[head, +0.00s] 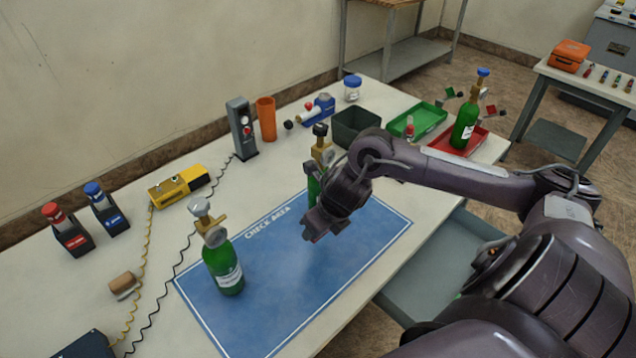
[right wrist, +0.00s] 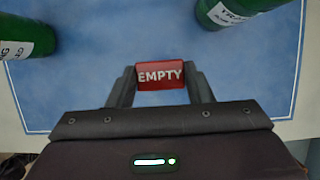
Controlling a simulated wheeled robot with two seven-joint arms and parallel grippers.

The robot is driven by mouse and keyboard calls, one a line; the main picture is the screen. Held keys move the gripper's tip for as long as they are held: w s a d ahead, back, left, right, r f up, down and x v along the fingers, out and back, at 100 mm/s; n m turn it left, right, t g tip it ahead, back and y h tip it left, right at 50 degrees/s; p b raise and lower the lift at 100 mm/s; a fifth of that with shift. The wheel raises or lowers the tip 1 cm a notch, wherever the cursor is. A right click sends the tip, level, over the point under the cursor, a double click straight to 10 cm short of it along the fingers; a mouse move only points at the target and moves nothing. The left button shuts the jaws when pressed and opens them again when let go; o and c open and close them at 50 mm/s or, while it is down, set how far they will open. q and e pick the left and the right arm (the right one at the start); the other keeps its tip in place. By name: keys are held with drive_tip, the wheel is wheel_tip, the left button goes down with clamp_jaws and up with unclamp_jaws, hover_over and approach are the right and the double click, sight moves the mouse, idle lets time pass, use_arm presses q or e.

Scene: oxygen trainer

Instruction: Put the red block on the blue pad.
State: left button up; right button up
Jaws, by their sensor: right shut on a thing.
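The blue pad (head: 275,290), marked CHECK AREA, lies flat on the white table; it fills most of the right wrist view (right wrist: 110,50). The red block (right wrist: 160,76), lettered EMPTY, is between the fingers of my right gripper (right wrist: 160,88), which is shut on it. In the head view my right gripper (head: 318,229) is over the pad, pointing down, and hides nearly all of the block. I cannot tell whether the block touches the pad. My left gripper is not in view.
A green cylinder (head: 224,268) stands on the pad's left part; another (head: 313,187) stands behind my right gripper, partly hidden. A yellow device (head: 178,186) and a grey box with a coiled cord (head: 241,130) are farther back. The pad's front part is clear.

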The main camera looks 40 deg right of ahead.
sight(314, 249)
wheel_tip(314, 249, down, 7)
drive_tip(key=shift+f, duration=0.1)
idle(0.3)
drive_tip(key=shift+f+b, duration=0.1)
drive_tip(key=shift+b, duration=0.2)
drive_tip(key=o, duration=0.9)
drive_tip(key=shift+o, duration=0.2)
